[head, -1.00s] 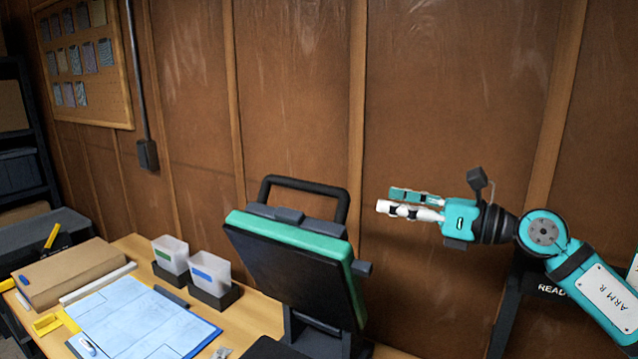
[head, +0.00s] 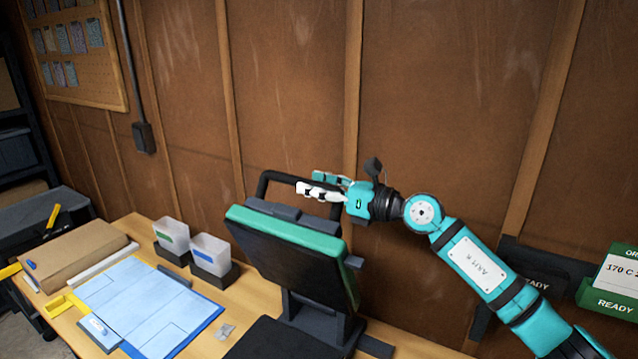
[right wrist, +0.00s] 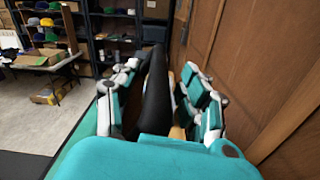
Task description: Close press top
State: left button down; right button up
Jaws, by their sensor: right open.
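The heat press stands at the right end of the bench with its teal and black top (head: 290,245) tilted up and open. Its lower plate (head: 270,340) shows in part at the bottom edge. A black bar handle (head: 262,186) arches above the top. My right gripper (head: 322,187) is open at the handle's right side. In the right wrist view the black handle bar (right wrist: 156,95) lies between the open fingers; I cannot tell whether they touch it. My left gripper is not in view.
A blue sheet on a board (head: 140,300), two bins (head: 210,254) and a cardboard box (head: 72,258) lie left of the press. The wood wall (head: 290,90) is close behind the handle. A green box (head: 610,290) is at far right.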

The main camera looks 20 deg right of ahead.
grip_shut()
dwell(0.4)
